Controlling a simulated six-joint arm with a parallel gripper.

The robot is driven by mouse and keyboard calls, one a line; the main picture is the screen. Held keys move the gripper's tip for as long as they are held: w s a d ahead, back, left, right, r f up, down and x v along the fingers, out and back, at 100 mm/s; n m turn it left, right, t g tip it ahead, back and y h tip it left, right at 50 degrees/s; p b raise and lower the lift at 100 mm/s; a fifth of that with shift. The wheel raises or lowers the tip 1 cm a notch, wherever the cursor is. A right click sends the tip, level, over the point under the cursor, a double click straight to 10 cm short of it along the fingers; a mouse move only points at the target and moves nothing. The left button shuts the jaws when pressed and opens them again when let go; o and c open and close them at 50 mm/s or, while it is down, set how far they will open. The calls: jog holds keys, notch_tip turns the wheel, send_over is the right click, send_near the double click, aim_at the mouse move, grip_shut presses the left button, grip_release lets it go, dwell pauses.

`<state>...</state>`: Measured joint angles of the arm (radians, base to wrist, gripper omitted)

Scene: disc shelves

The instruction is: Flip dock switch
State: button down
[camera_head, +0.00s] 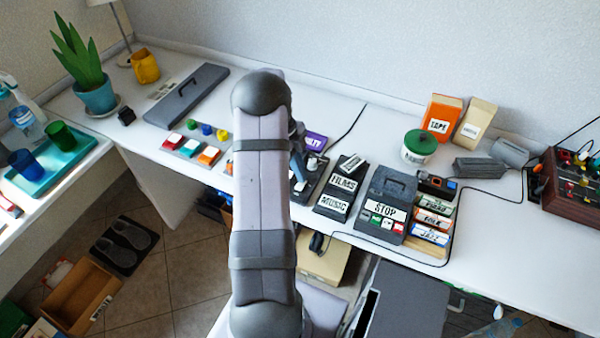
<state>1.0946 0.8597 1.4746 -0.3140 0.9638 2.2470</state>
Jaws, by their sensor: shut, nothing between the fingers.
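A dark flat unit (317,170) with small light and dark parts on top lies on the white desk, just right of my arm. It may be the dock, but I cannot make out a switch on it. My arm covers its left part. My gripper (301,178) shows only in part past the arm's right edge, pointing down at this unit. It is shut with nothing in it. I cannot tell whether its tips touch the unit.
Right of the unit stand the FILMS and MUSIC boxes (338,190), the STOP box (386,205) and several labelled cases (433,222). A purple-labelled box (314,142) is behind. Coloured blocks (191,147) lie left. A black cable (390,240) crosses the front right.

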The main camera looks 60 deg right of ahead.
jog(key=shift+f, duration=0.1)
jog(key=shift+a, duration=0.25)
jog(key=shift+a+r, duration=0.25)
jog(key=shift+a, duration=0.35)
jog(key=shift+r+p, duration=0.1)
jog(key=shift+p, duration=0.2)
jog(key=shift+r+p, duration=0.4)
jog(key=shift+r, duration=0.25)
jog(key=v, duration=1.2)
jog(key=shift+s+r+b, duration=0.3)
jog(key=shift+s, duration=0.05)
